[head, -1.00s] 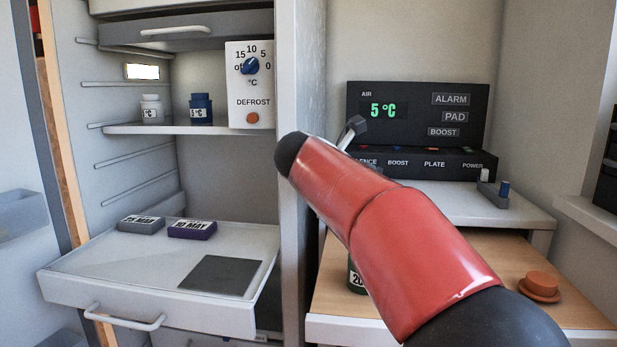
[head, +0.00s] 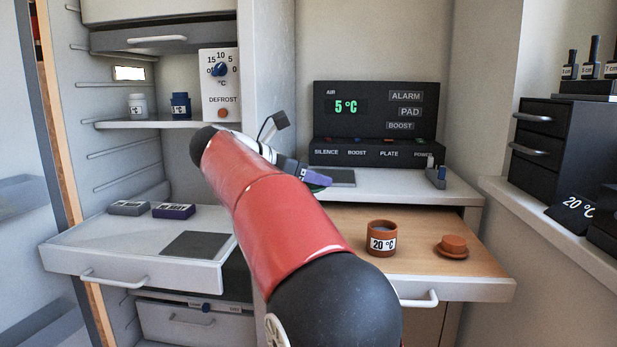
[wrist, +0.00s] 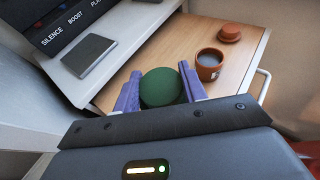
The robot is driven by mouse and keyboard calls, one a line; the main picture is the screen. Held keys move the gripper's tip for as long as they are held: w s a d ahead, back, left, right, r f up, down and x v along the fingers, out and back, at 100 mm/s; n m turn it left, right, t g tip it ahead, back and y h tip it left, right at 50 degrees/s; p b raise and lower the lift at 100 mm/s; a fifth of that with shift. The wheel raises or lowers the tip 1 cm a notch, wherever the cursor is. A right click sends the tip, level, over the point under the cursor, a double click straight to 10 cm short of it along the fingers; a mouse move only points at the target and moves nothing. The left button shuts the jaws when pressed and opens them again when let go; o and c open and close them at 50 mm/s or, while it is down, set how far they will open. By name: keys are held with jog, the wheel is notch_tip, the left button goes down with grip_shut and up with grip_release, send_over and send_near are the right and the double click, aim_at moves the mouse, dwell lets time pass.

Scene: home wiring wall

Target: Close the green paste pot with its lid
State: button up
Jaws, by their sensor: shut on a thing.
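My gripper (wrist: 160,92) is shut on a round green lid (wrist: 162,88), which sits between its two purple fingers in the wrist view. In the head view the gripper (head: 316,181) shows just past my red arm, with a sliver of green below the fingers, in front of the grey shelf. The green paste pot is not seen apart from the lid. My arm hides the left part of the wooden surface, and the lid covers what is directly below it in the wrist view.
A terracotta pot (head: 382,240) marked 20 °C stands open on the wooden pull-out surface (head: 430,267), with a terracotta lid (head: 453,247) to its right. A dark control panel (head: 375,122) stands behind. An open fridge drawer (head: 90,250) is at left.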

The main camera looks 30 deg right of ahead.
jog(key=shift+f+b, duration=2.65)
jog(key=shift+f, duration=0.3)
jog(key=shift+f+b, duration=0.9)
jog(key=shift+b, duration=0.1)
jog(key=o, duration=1)
jog(key=shift+o, duration=0.2)
jog(key=w+v, duration=0.1)
jog(key=v, duration=0.6)
jog(key=shift+s+a+r+p, duration=0.15)
jog(key=shift+s+a+p, duration=0.15)
jog(key=shift+s+a, duration=0.2)
jog(key=shift+d, duration=0.1)
